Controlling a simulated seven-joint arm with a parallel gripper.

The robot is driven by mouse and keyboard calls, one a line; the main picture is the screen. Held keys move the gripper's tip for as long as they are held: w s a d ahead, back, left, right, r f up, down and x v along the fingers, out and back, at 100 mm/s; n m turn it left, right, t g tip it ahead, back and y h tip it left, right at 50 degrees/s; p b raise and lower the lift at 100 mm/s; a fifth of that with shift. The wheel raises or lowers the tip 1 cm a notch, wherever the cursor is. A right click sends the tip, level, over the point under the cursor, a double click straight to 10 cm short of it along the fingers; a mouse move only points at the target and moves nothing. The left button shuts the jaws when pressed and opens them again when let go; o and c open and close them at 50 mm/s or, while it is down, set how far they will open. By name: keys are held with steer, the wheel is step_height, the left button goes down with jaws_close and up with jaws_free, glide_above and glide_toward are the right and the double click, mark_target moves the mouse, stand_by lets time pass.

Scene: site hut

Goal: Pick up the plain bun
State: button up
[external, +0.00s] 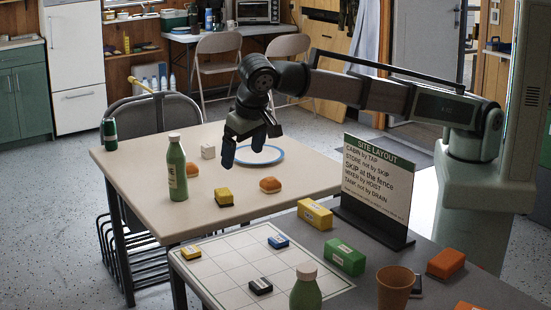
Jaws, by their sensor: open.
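Two small orange-brown buns lie on the beige table (130,170). One bun (270,184) is near the table's middle, right of a yellow block; the other bun (191,169) is further left, just right of a green bottle. They are too small to tell which is plain. My gripper (243,150) is open and points down above the far part of the table, beyond the nearer bun and apart from both. It partly hides a white plate with a blue rim (281,158).
The grey table in front holds a grid sheet (225,269), coloured blocks, an orange-brown cup (395,288) and an upright sign (375,185).

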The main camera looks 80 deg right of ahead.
steer(key=w+d+m+g, duration=0.1)
steer(key=w+d+m, duration=0.1)
steer(key=w+d, duration=0.9)
steer(key=m+g+y, duration=0.2)
steer(key=m+y, duration=0.1)
glide_above(189, 164)
step_height(189, 164, down, 10)
steer(key=r, duration=0.1)
step_height(189, 164, down, 9)
steer(key=shift+w+f, duration=0.1)
steer(key=shift+f, duration=0.05)
steer(key=shift+s+a+f, duration=0.1)
steer(key=shift+f, duration=1.25)
steer(key=shift+s+f, duration=0.1)
steer(key=shift+f, duration=1.2)
steer(key=shift+c, duration=0.3)
steer(key=c, duration=1.1)
